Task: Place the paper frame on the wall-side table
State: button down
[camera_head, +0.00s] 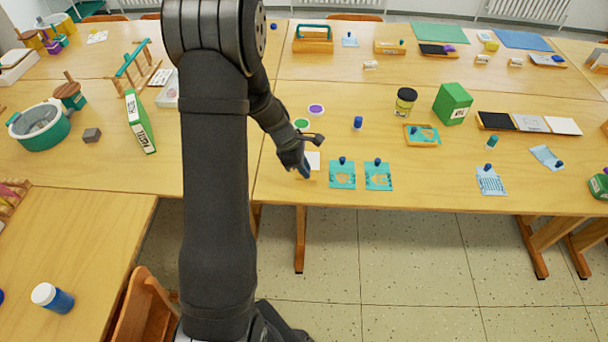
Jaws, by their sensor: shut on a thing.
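My gripper (300,163) is low over the front edge of the middle table, pointing down. It is shut on a small blue piece (306,173), mostly hidden by the fingers. A white sheet (314,158) shows just behind and right of the fingertips; I cannot tell if it is joined to the held piece. Two teal cut-out frames (342,180) (378,181) with blue knobs lie flat to the right. A wooden frame with a teal sheet (435,143) lies farther right. The table nearest the radiator wall (340,65) is at the back.
Purple (316,110) and green (301,123) paint dishes and a blue bottle (358,123) stand behind the gripper. A green box (453,104) and a black jar (405,101) stand right. Boxes and trays crowd the back table, with bare wood between them.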

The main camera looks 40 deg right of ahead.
jog(key=shift+w+f, duration=0.15)
jog(key=shift+w, duration=0.05)
jog(key=shift+f, duration=1.9)
jog(key=shift+f, duration=0.1)
jog(key=c, duration=1.3)
grip_release()
jog(key=v, duration=1.2)
